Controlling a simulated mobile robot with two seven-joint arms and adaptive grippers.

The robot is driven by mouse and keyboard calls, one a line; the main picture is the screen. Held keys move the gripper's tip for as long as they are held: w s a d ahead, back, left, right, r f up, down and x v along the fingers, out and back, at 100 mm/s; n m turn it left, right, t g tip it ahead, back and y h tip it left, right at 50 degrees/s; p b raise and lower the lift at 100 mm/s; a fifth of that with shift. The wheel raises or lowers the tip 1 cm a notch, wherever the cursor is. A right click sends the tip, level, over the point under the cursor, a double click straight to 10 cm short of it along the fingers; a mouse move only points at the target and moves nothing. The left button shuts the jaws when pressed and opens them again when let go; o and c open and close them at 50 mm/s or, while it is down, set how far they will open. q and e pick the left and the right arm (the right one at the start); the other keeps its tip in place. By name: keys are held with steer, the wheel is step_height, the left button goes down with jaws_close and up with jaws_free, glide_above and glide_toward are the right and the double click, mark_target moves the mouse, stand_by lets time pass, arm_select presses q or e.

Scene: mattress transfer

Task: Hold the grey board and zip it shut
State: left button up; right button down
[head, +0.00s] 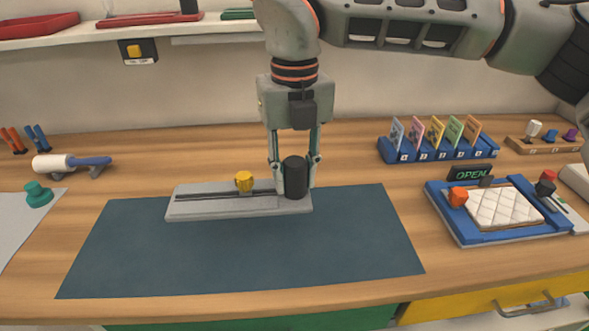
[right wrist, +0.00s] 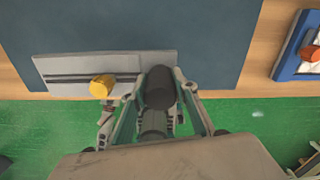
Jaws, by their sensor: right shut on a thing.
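The grey board (head: 240,207) lies flat at the back edge of the dark blue mat, with a dark slot running along it. A yellow knob (head: 244,181) stands on the slot, left of a black cylinder (head: 295,178) at the board's right end. My right gripper (head: 294,172) points down and is shut on the black cylinder. In the right wrist view the black cylinder (right wrist: 160,88) sits between the fingers, with the yellow knob (right wrist: 102,86) to its left on the board (right wrist: 60,68). My left gripper is not in view.
The dark mat (head: 250,255) is bare in front of the board. A blue tray (head: 445,222) with a white quilted pad (head: 503,207) and an "OPEN" sign (head: 470,174) is at right. A card rack (head: 440,150) stands behind it. A white roller (head: 55,163) lies at left.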

mark_target(294, 199)
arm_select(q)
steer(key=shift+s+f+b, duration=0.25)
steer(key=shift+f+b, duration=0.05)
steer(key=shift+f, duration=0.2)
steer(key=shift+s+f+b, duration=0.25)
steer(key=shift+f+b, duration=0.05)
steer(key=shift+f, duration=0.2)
arm_select(e)
steer(key=shift+f, duration=2.45)
steer(key=shift+f, duration=0.1)
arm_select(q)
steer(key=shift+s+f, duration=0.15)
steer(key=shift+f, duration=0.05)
arm_select(e)
steer(key=shift+f, duration=0.35)
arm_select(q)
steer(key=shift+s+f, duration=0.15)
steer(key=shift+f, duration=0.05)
arm_select(e)
steer(key=shift+f, duration=0.35)
